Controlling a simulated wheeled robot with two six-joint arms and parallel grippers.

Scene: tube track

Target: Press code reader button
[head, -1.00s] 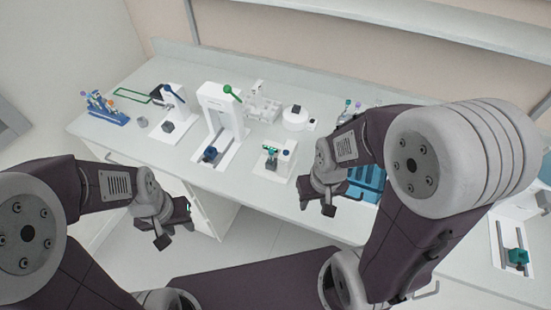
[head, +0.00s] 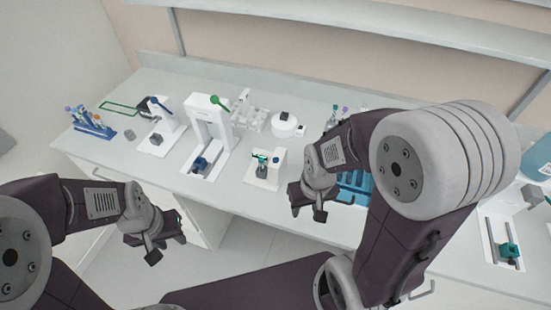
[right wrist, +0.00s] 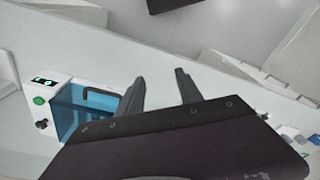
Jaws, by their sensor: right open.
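No device carries a readable label, so I cannot tell for certain which is the code reader. One candidate is the small white stand with a dark head (head: 160,125) at the left of the bench, with a grey block in front. Another is the small white unit holding a teal-capped piece (head: 264,170) near the front edge. My right gripper (head: 308,212) is open and empty, right of that unit and in front of the blue bath. Its two fingers (right wrist: 160,92) are apart in the right wrist view. My left gripper (head: 165,248) is open and empty, in front of the bench.
A white frame with a green lever (head: 211,125) stands mid-bench. A blue tube rack (head: 92,125) is at far left. A blue bath (head: 355,187) is partly behind my right arm; its panel has a green button (right wrist: 39,100). A white round device (head: 285,124) stands behind.

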